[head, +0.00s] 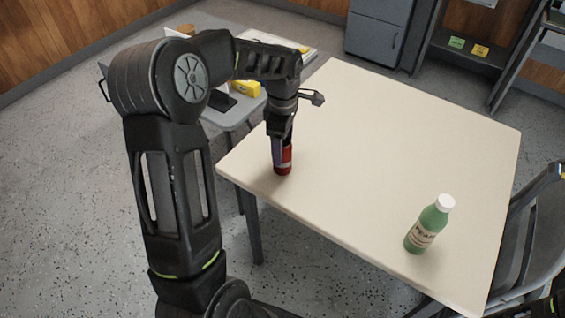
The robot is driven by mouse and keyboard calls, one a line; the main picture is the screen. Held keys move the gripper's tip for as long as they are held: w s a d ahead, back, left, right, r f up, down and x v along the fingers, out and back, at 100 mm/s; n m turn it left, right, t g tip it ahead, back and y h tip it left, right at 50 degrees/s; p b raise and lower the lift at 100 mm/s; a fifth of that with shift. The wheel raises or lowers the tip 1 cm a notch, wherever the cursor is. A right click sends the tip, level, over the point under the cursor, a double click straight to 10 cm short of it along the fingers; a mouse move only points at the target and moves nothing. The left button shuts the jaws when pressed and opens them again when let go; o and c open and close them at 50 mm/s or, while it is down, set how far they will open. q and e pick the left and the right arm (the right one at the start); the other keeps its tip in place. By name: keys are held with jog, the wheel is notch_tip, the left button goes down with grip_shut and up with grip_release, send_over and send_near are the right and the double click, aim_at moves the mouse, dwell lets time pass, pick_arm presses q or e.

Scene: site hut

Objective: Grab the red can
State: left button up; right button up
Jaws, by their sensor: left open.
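The red can (284,168) stands upright on the cream table (380,130), close to its left corner. My left gripper (281,150) points down over the can, its fingers at the can's upper part. The jaws are open, and the fingers hide the top and part of the left side of the can. I cannot tell whether a finger touches it. My right gripper does not show clearly; only a dark bit of my arm is at the bottom right corner.
A green bottle (429,225) with a white cap stands near the table's front right. A grey chair (525,240) is at the right edge. A small grey table (232,113) with a yellow box (247,89) stands behind my left arm. The table's middle is clear.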

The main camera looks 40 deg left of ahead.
pick_arm(q)
notch_tip(320, 180, down, 5)
jog(key=shift+d+f+p, duration=0.1)
jog(key=shift+d+p, duration=0.05)
jog(key=shift+p, duration=0.2)
dwell(0.4)
jog(key=c, duration=1.4)
jog(key=shift+r, duration=0.2)
notch_tip(320, 180, up, 10)
jog(key=shift+f+b, duration=0.1)
jog(key=shift+b, duration=0.2)
